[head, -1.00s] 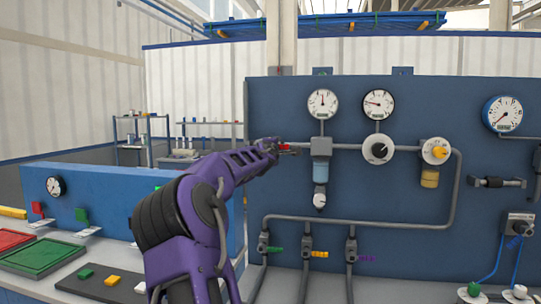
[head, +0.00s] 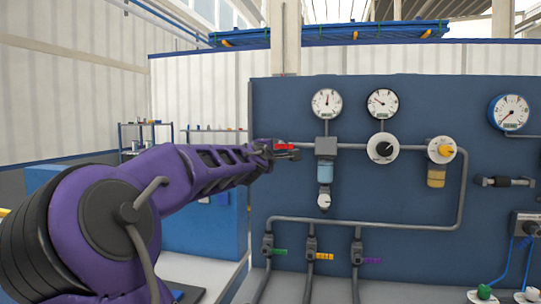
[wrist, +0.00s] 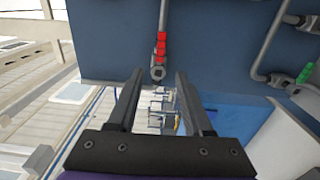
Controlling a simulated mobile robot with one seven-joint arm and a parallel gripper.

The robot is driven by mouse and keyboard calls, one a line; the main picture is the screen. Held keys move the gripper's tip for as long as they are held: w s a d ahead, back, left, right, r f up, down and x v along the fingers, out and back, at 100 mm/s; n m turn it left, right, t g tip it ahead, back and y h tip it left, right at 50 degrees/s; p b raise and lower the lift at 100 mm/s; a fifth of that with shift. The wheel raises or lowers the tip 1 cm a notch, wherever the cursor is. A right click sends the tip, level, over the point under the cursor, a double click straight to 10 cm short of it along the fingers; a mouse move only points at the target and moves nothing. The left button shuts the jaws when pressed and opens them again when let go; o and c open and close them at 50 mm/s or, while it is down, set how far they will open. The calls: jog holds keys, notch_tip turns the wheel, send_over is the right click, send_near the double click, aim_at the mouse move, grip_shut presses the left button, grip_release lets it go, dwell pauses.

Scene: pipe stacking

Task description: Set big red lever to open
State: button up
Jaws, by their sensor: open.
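The big red lever (head: 287,147) is on the upper grey pipe at the left end of the blue panel, lying along the pipe. In the wrist view the red lever (wrist: 161,45) lies just beyond the fingertips, in line with the pipe, with a round grey fitting at its near end. My gripper (wrist: 158,82) is open, with nothing between its fingers. In the head view my gripper (head: 272,151) is just left of the lever and partly overlaps it. I cannot tell there whether they touch.
Green (head: 279,252), yellow (head: 323,256) and purple (head: 372,261) small levers sit on the lower pipes. The green lever (wrist: 305,73) also shows in the wrist view. Gauges and a black knob (head: 384,149) are right of the red lever. My arm hides much of the left bench.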

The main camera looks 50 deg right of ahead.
jog(key=shift+v, duration=1.35)
